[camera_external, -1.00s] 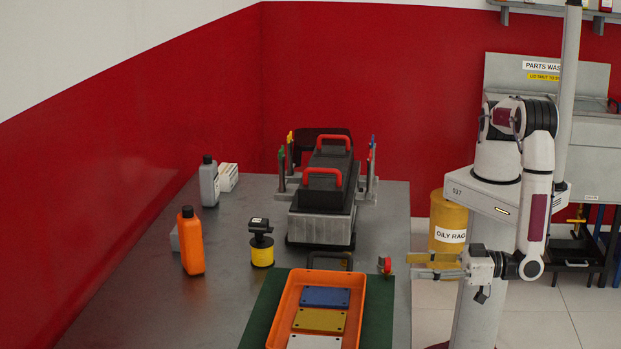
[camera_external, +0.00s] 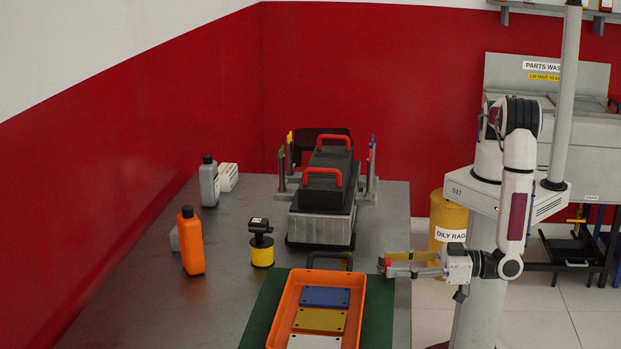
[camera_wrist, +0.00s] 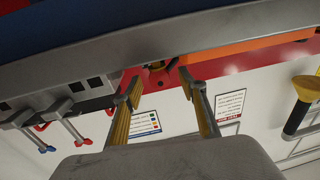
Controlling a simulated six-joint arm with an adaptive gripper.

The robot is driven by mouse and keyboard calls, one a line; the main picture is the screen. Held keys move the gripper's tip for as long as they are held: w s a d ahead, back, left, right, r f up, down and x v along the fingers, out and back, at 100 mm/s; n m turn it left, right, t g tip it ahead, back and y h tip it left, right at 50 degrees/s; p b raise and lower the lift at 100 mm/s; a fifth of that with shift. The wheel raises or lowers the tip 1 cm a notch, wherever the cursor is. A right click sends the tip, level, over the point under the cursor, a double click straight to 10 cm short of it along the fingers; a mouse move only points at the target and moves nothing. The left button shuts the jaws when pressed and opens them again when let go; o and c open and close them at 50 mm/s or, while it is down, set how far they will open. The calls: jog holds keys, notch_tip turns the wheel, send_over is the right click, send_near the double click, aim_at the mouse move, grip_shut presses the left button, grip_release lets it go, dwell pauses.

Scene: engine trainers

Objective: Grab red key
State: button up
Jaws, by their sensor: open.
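The red key (camera_external: 381,262) is a small red and dark piece at the right edge of the table in the external view. My gripper (camera_external: 388,264) is right at it, reaching in from the right, with its yellow-padded fingers apart and overlapping it in the picture. In the wrist view, my gripper (camera_wrist: 160,84) is open, and a small dark and red piece, seemingly the key (camera_wrist: 157,72), shows by the grey edge just beyond the gap between the fingertips. Whether the fingers touch it I cannot tell.
An orange tray (camera_external: 360,315) with blue, yellow and white plates lies on a green mat (camera_external: 378,320) left of my gripper. The grey engine block (camera_external: 320,225) with red handles stands farther back. A yellow rag bin (camera_external: 447,220) stands behind my gripper, off the table (camera_external: 215,285).

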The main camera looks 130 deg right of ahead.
jog(key=c, duration=1.1)
jog(key=shift+o, duration=0.2)
jog(key=shift+r, duration=0.2)
notch_tip(320, 180, up, 10)
jog(key=shift+f, duration=0.15)
jog(key=shift+s+d, duration=0.1)
dwell(0.5)
